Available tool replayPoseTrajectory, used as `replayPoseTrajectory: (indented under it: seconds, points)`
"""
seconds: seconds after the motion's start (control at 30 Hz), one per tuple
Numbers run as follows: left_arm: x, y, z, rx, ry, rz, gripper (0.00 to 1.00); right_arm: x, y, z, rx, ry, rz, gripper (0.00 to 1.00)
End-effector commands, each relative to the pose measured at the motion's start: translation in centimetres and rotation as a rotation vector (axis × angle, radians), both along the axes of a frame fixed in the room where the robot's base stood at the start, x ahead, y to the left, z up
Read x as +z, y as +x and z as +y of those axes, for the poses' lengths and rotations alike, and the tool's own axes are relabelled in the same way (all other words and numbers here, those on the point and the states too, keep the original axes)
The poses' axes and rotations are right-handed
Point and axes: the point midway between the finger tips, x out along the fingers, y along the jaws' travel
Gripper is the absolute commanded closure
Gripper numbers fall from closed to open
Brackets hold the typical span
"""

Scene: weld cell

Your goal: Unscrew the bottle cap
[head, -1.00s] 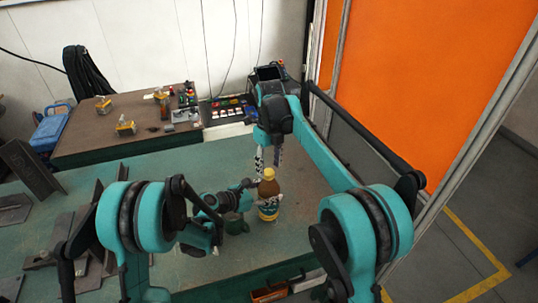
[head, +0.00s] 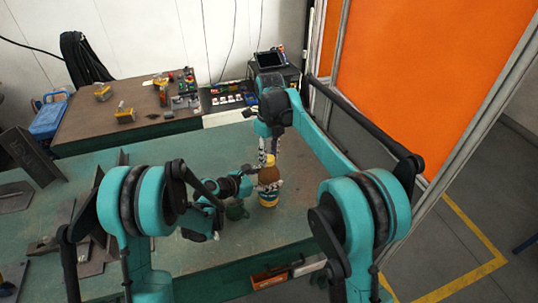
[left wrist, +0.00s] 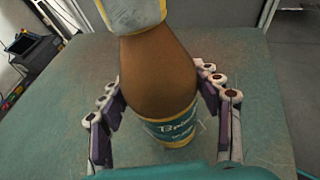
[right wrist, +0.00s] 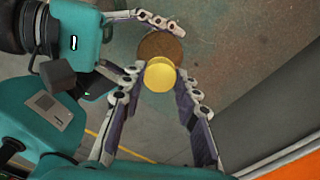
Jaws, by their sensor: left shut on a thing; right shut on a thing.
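The bottle (head: 268,198) stands upright on the green worktable, with a brown body (left wrist: 160,75) and a blue, white and yellow label (left wrist: 175,128). My left gripper (left wrist: 165,95) is shut on the bottle's body, one finger on each side. My right gripper (head: 266,158) reaches down from above onto the bottle's top. In the right wrist view the round yellow bottle cap (right wrist: 160,75) sits between the right fingertips (right wrist: 160,72), which are shut on it. In the head view the right fingers largely hide the cap.
The green worktable (head: 150,210) carries dark metal plates and angle pieces (head: 30,160) at the left. A brown side table (head: 85,125) with small parts stands behind. An orange panel (head: 420,80) stands at the right. The worktable surface behind the bottle is clear.

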Motion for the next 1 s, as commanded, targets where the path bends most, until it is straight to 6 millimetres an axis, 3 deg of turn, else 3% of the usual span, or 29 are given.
replayPoseTrajectory:
  seconds: [1.0]
  points:
    - [-0.04,-0.05,-0.03,-0.002,0.002,-0.001,1.0,0.14,-0.03,0.06,2.427,0.013,-0.019,1.0]
